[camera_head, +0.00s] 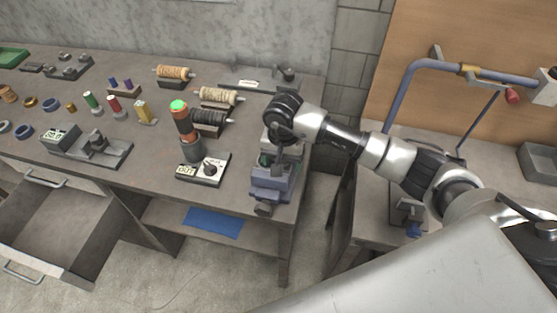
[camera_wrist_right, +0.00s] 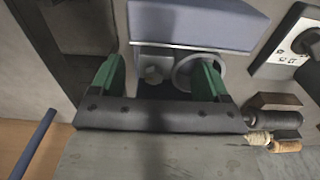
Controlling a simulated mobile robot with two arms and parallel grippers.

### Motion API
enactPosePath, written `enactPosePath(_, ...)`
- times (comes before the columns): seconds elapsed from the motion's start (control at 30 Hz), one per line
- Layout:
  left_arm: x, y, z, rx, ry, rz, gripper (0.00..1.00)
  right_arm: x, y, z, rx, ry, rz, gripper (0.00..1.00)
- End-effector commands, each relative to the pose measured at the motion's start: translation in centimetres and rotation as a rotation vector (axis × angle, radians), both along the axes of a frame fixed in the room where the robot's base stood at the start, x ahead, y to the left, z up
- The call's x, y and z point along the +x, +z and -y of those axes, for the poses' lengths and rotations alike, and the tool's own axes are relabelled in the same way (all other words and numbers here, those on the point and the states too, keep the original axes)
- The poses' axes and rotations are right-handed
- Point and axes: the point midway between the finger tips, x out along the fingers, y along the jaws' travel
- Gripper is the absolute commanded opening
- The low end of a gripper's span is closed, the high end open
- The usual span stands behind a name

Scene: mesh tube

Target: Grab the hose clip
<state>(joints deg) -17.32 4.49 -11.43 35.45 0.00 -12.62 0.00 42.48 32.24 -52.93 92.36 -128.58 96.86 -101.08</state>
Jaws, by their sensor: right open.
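My right gripper (camera_head: 279,158) is over the blue-grey vise (camera_head: 270,186) at the right end of the workbench, pointing down. In the right wrist view the gripper (camera_wrist_right: 158,66) is open, with its two green-lined fingers apart. A pale grey ring (camera_wrist_right: 187,72), which may be the hose clip, lies between the fingers, close to one of them. A small light round part (camera_wrist_right: 153,74) sits beside it. I cannot tell whether the finger touches the ring. The gripper and arm hide this spot in the head view. My left gripper is not in view.
Thread spools (camera_head: 218,96) lie farther back. A second table (camera_head: 385,190) with a blue pipe frame (camera_head: 405,85) is at right.

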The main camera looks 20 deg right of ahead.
Motion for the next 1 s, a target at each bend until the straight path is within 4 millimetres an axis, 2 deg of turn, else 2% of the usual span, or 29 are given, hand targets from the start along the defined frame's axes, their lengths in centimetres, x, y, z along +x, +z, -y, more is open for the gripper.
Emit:
enactPosePath(0.13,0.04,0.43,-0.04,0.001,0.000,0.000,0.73,-0.01,-1.13,-0.03,0.001,0.000,0.000,0.77)
enactPosePath(0.37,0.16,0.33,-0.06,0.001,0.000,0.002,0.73,0.01,-1.28,0.00,0.000,0.000,0.001,0.75)
enactPosePath(0.73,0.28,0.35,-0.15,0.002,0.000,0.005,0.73,0.02,-1.23,0.01,0.000,0.000,0.001,0.18)
enactPosePath(1.0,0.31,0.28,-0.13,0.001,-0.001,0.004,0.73,0.04,-1.16,-0.01,0.001,0.000,0.003,0.17)
